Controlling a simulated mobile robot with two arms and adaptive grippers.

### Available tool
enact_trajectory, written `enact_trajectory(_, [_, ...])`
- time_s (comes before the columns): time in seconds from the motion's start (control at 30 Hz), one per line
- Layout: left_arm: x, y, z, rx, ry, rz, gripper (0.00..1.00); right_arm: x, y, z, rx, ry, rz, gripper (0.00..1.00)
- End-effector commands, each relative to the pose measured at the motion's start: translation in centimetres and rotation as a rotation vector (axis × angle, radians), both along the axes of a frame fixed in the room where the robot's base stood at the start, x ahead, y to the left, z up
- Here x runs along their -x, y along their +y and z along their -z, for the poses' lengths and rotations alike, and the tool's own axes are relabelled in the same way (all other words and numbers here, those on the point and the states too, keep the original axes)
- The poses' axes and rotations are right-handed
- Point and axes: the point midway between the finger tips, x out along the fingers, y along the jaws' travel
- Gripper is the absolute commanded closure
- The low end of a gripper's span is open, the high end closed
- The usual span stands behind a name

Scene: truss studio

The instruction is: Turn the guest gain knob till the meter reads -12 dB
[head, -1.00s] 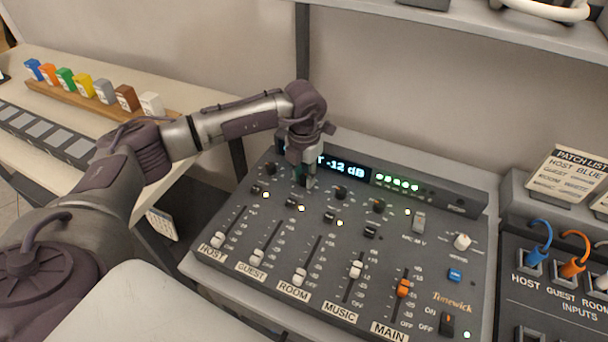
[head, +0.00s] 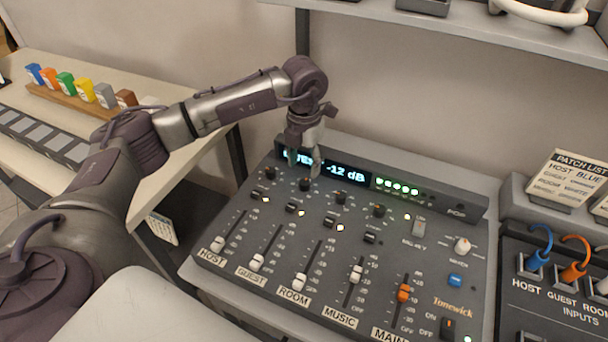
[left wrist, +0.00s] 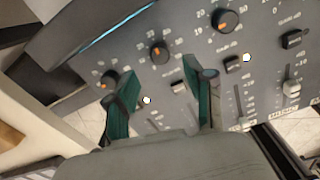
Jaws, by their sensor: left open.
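The dark guest gain knob (head: 305,184) is the second from the left in the mixer's top row. In the left wrist view the guest gain knob (left wrist: 160,50) shows an orange mark and sits beyond the gap between my fingers. The meter display (head: 346,173) reads -12 dB; its left part is partly covered by my gripper. My left gripper (head: 304,165) is open and empty, just above the guest gain knob and apart from it. Its two green-padded fingers also show in the left wrist view (left wrist: 160,95). My right gripper is not in view.
The host (head: 270,173) and room (head: 340,198) gain knobs flank the guest one closely. Labelled faders fill the mixer's front (head: 225,268). A patch panel (head: 560,300) with blue and orange plugs stands at right. A shelf (head: 450,28) hangs above the back.

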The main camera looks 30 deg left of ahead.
Motion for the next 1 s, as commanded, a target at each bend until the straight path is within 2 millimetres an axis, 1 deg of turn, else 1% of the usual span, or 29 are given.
enact_trajectory(0.03, [-0.1,0.0,-1.2,0.001,-0.004,0.001,0.46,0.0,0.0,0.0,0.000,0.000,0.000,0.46])
enact_trajectory(0.1, [-0.1,0.0,-2.6,0.001,-0.004,0.001,0.46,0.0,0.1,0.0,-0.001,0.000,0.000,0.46])
enact_trajectory(0.2, [0.0,0.0,-4.2,0.000,-0.002,0.001,0.46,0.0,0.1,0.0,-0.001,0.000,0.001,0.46])
enact_trajectory(0.33, [0.0,0.0,-5.5,0.000,0.000,0.001,0.46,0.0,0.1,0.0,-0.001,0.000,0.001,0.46])
enact_trajectory(0.5, [0.0,0.0,-6.1,0.001,0.000,0.001,0.46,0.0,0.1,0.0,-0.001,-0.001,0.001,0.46])
enact_trajectory(1.0, [0.0,0.0,-6.0,0.000,0.001,0.001,0.46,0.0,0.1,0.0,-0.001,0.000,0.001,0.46])
